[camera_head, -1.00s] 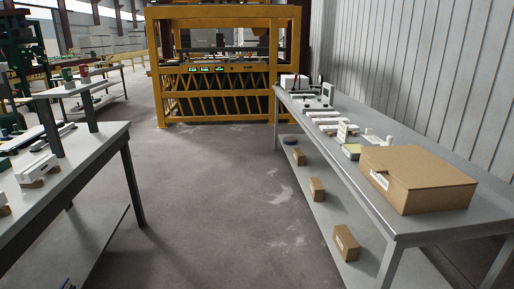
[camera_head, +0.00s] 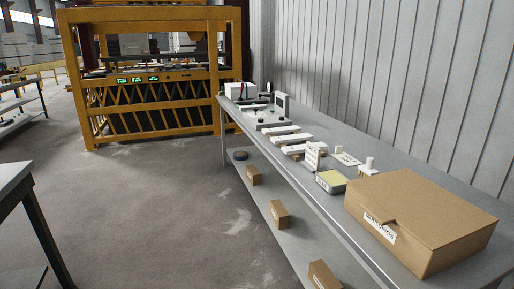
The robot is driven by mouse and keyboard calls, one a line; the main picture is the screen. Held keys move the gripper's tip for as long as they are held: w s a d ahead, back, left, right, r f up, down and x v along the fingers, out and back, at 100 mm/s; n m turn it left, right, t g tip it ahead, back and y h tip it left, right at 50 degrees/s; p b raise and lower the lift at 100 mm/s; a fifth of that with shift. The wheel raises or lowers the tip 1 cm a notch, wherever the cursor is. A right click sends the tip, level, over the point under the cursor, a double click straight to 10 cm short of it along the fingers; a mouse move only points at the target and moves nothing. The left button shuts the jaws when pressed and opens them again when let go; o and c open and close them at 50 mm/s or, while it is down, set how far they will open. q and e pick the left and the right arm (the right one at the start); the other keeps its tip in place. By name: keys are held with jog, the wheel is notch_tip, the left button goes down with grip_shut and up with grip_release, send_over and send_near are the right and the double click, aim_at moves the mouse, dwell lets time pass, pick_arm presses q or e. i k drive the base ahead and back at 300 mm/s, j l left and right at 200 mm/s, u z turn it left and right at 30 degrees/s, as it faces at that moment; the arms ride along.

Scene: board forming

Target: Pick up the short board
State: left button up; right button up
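Several pale, board-like bars (camera_head: 283,130) lie in a row on the grey table (camera_head: 330,215) at the right. I cannot tell which of them is the short board. Neither of my grippers shows in the head view.
A cardboard box (camera_head: 420,222) sits at the table's near end. A yellow machine frame (camera_head: 150,75) is behind. Another table (camera_head: 14,180) edges in at left. The floor (camera_head: 150,220) between is clear.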

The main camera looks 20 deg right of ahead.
aim_at(293, 149)
jog(key=i+j+z, duration=0.1)
jog(key=i+z, duration=0.15)
jog(key=i, duration=0.25)
jog(key=i+j+z, duration=0.2)
jog(key=i, duration=0.35)
jog(key=i+j+z, duration=0.2)
jog(key=i+z, duration=0.25)
jog(key=i+j+z, duration=0.3)
jog(key=z, duration=0.15)
jog(key=i+j+z, duration=0.3)
jog(key=j+z, duration=0.2)
